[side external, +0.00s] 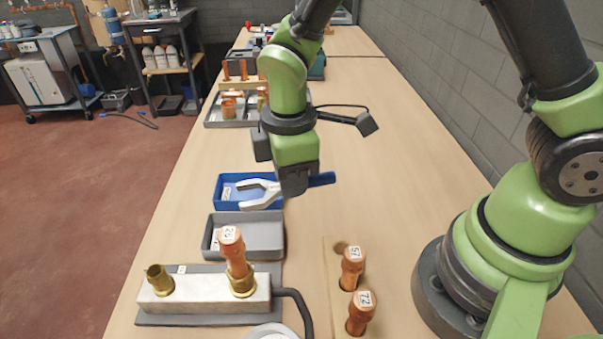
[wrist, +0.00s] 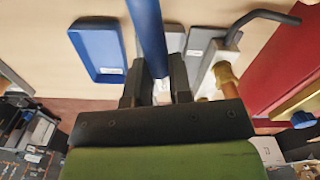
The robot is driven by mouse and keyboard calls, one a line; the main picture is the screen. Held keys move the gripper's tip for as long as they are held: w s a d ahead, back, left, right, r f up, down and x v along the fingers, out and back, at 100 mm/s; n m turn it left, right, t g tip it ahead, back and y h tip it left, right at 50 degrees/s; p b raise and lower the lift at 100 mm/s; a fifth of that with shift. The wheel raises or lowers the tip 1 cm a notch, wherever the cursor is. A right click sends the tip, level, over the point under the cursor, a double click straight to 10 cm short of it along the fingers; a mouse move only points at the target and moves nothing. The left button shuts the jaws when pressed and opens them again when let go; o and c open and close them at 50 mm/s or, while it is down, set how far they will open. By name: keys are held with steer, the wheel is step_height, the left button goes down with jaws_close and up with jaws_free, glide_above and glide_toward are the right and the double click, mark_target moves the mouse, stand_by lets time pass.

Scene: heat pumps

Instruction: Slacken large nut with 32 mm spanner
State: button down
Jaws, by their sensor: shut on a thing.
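My gripper (side external: 297,183) is shut on the blue handle of a spanner (side external: 262,189) and holds it above the table near the blue tray. The spanner's silver open jaw points left in the side view. In the wrist view the blue handle (wrist: 148,35) stands between the fingers (wrist: 153,85). The spanner is apart from both. I cannot read its size.
Two labelled copper pieces (side external: 352,268) (side external: 360,314) stand upright at right. A dark hose (side external: 300,303) leaves the block. A fuller grey tray (side external: 212,118) is farther back.

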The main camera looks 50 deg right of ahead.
steer(key=n, duration=0.3)
steer(key=a+n, duration=0.1)
steer(key=n, duration=0.1)
steer(key=shift+a+r, duration=0.1)
steer(key=shift+r, duration=0.15)
steer(key=shift+s+a+f+n, duration=0.2)
steer(key=shift+a+f+n, duration=0.65)
steer(key=shift+f+n, duration=0.35)
steer(key=shift+s+a+f+n, duration=0.15)
steer(key=shift+a+f+n, duration=0.7)
steer(key=shift+f+n, duration=0.3)
steer(key=shift+a+r, duration=0.1)
steer(key=shift+s+a, duration=0.2)
steer(key=shift+a, duration=0.35)
steer(key=shift+a, duration=0.2)
steer(key=shift+s+a, duration=0.2)
steer(key=shift+a, duration=0.2)
